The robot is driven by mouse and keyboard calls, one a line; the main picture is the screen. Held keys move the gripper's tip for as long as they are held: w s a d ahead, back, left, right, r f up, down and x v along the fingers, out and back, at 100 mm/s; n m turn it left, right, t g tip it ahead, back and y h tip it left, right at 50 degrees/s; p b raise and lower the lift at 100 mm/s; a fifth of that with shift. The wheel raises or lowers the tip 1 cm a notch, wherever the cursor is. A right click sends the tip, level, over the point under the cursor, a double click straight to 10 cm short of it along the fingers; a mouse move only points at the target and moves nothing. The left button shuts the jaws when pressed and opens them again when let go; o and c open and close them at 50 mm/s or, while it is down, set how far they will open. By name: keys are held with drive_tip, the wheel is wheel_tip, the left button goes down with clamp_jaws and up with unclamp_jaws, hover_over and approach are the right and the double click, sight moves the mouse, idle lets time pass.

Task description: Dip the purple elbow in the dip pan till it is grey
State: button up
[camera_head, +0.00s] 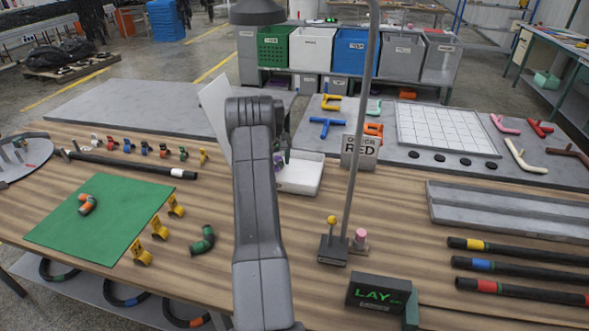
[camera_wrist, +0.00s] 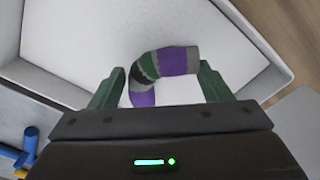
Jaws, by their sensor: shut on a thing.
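The elbow (camera_wrist: 178,62) is a bent pipe piece with purple ends and grey, green and dark bands between. My gripper (camera_wrist: 160,78) is shut on it, with a green finger at either side. In the head view the elbow's purple (camera_head: 278,160) shows just past my arm, partly hidden by it. The dip pan (camera_head: 302,180) is a white, shallow, square tray to the right of my arm. In the wrist view its pale inside (camera_wrist: 90,35) lies behind the elbow. I cannot tell whether the elbow touches the pan's floor.
A white upright panel (camera_head: 214,108) stands left of my gripper. A green mat (camera_head: 100,228) and yellow clips (camera_head: 159,227) lie to the left. Bare wood lies in front of the pan.

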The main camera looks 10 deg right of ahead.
drive_tip(key=shift+s+d+b, duration=0.15)
drive_tip(key=shift+s+d, duration=0.3)
drive_tip(key=shift+d, duration=0.6)
drive_tip(key=shift+s+d+b, duration=0.1)
drive_tip(key=shift+s+d, duration=0.3)
drive_tip(key=shift+d, duration=0.6)
drive_tip(key=shift+s+d+b, duration=0.15)
drive_tip(key=shift+s+d, duration=0.3)
drive_tip(key=shift+d, duration=0.6)
drive_tip(key=shift+r, duration=0.1)
wheel_tip(320, 180, up, 11)
drive_tip(key=p, duration=0.6)
